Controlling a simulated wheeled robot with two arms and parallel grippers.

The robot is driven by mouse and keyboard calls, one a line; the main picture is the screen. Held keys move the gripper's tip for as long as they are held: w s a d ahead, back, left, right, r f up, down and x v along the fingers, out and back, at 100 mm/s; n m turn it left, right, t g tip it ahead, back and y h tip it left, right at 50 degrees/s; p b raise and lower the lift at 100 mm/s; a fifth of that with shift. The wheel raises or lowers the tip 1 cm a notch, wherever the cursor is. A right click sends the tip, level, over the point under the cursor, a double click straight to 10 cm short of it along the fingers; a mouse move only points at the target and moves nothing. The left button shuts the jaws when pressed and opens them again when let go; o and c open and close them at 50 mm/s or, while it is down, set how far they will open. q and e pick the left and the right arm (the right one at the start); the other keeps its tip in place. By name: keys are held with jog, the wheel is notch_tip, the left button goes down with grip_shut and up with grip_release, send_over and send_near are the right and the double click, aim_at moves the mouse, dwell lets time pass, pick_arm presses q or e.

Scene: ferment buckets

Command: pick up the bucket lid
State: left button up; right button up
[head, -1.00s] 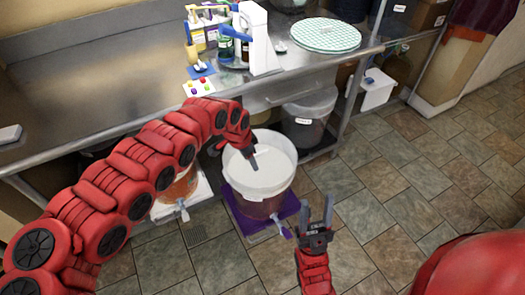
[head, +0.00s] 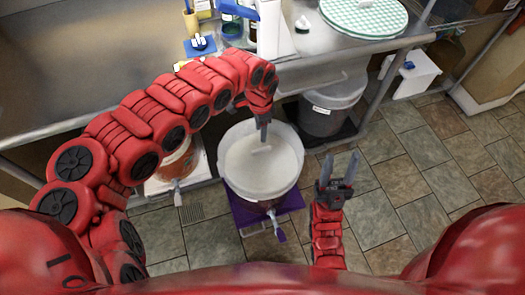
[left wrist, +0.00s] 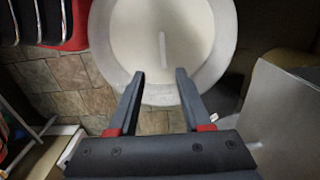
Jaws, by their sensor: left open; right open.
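A white bucket (head: 246,191) stands on a purple stand on the floor. A pale round surface, seemingly the lid (head: 247,163), lies within its rim and has a short raised bar (head: 261,150). The lid (left wrist: 190,38) and its bar (left wrist: 163,49) also show in the left wrist view. My left gripper (head: 264,141) is open and empty over the far part of the bucket, pointing down. In the left wrist view its open fingers (left wrist: 160,80) overlap the near rim; I cannot tell their height above it. My right gripper (head: 340,168) is open and empty, to the right of the bucket.
A steel counter (head: 105,75) runs behind the bucket, with a round green-checked tray (head: 363,14) on it. An orange-brown bucket (head: 175,160) stands to the left. A grey bin (head: 323,117) is under the counter. Tiled floor at the right is clear.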

aim_at(261, 149)
pick_arm(q)
jog(key=f, duration=1.1)
jog(key=shift+w+d, duration=0.15)
jog(key=shift+w, duration=0.1)
jog(key=shift+f+b, duration=0.3)
jog(key=shift+f, duration=0.25)
jog(key=shift+c, duration=0.3)
grip_shut()
jog(key=shift+w, duration=0.1)
